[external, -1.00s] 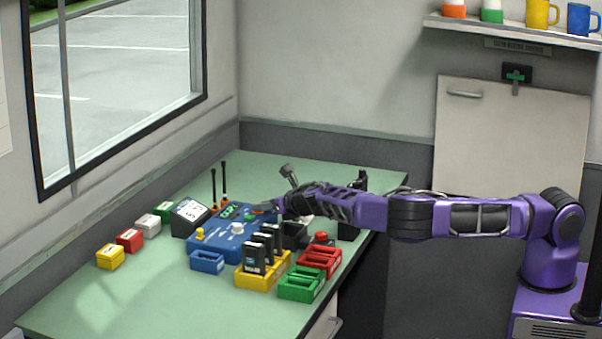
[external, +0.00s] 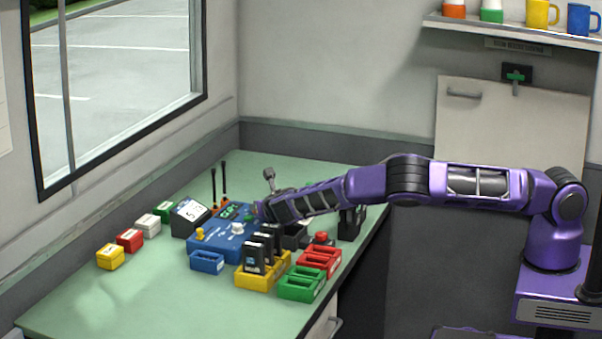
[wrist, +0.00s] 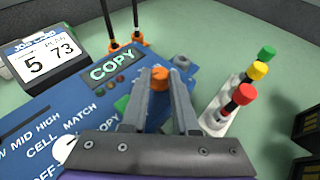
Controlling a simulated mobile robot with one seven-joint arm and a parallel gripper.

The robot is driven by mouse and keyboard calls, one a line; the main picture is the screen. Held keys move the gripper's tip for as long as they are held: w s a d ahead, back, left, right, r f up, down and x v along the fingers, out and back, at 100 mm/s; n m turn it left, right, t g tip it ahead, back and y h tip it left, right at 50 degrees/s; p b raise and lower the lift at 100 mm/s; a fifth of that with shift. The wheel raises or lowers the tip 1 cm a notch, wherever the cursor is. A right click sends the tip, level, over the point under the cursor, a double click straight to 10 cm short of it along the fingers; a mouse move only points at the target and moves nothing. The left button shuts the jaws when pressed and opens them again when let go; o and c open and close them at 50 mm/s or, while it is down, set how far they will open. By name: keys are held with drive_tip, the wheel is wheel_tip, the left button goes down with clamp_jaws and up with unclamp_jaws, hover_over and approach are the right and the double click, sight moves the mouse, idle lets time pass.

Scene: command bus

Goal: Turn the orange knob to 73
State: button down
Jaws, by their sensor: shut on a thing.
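The orange knob (wrist: 160,79) stands on the blue console (wrist: 92,100) beside the lit COPY display. My gripper (wrist: 161,76) is shut on the knob, with one grey finger on each side of it. A small screen (wrist: 48,55) at the upper left of the wrist view reads 5 and 73. In the external view my gripper (external: 256,212) reaches the right rear part of the console (external: 212,246), and the arm hides the knob there.
A white holder with red, yellow and green capped pieces (wrist: 247,94) stands right of the fingers. Two black antennas (external: 218,185) rise behind the console. A yellow rack with black radios (external: 262,265) and red (external: 320,262) and green (external: 302,283) trays stand in front.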

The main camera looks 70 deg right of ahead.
drive_tip(key=c, duration=0.7)
unclamp_jaws()
drive_tip(key=shift+a, duration=0.1)
drive_tip(key=v, duration=0.5)
drive_tip(key=shift+s+a+r, duration=0.1)
drive_tip(key=shift+a+r, duration=0.05)
drive_tip(key=shift+r, duration=0.05)
drive_tip(key=r, duration=0.6)
drive_tip(key=shift+d+r+p, duration=0.25)
drive_tip(key=shift+r+p, duration=0.05)
drive_tip(key=shift+p, duration=0.1)
